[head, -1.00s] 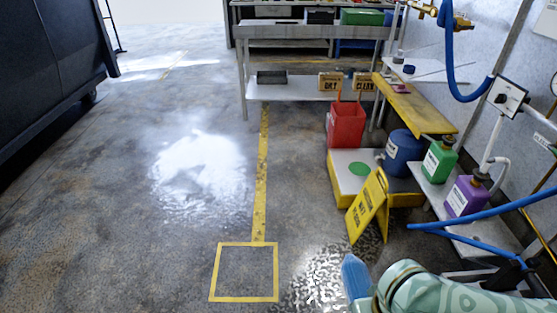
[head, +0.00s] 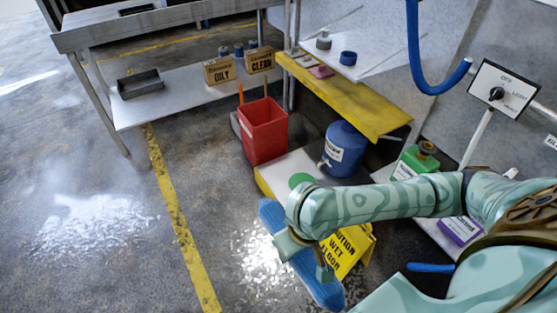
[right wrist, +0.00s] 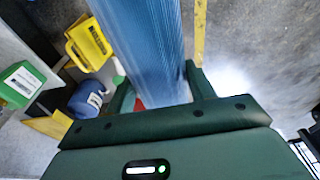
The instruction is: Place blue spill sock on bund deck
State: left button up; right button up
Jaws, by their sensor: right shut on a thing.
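The blue spill sock (head: 272,216) is a long ribbed cylinder. My right gripper (head: 303,258) is shut on it around its middle and holds it tilted in front of the bund deck. In the right wrist view the sock (right wrist: 145,45) runs up between the fingers of the gripper (right wrist: 160,92). The bund deck (head: 268,182) is a low platform with a pale top and yellow edge, partly hidden by my right arm. A green disc (head: 301,180) lies on its top. My left gripper is not in view.
A red bin (head: 263,130) and a blue drum (head: 343,148) stand at the deck. A yellow wet-floor sign (head: 350,250) stands close beside the sock. A yellow shelf (head: 340,95) overhangs behind. Green (head: 415,160) and purple (head: 460,230) jugs are right. Wet floor (head: 262,270) shines nearby.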

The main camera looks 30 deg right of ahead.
aim_at(283, 193)
jog(key=i+j, duration=0.1)
jog(key=i, duration=0.95)
jog(key=i+z, duration=0.1)
jog(key=i, duration=0.95)
jog(key=i+z, duration=0.3)
jog(key=z, duration=0.2)
jog(key=i+z, duration=0.35)
jog(key=z, duration=0.15)
jog(key=i+j+z, duration=0.2)
jog(key=z, duration=0.3)
jog(key=i+z, duration=0.2)
jog(key=z, duration=0.15)
jog(key=i+z, duration=0.2)
jog(key=z, duration=0.15)
jog(key=i+j+z, duration=0.1)
jog(key=z, duration=0.2)
jog(key=i, duration=0.05)
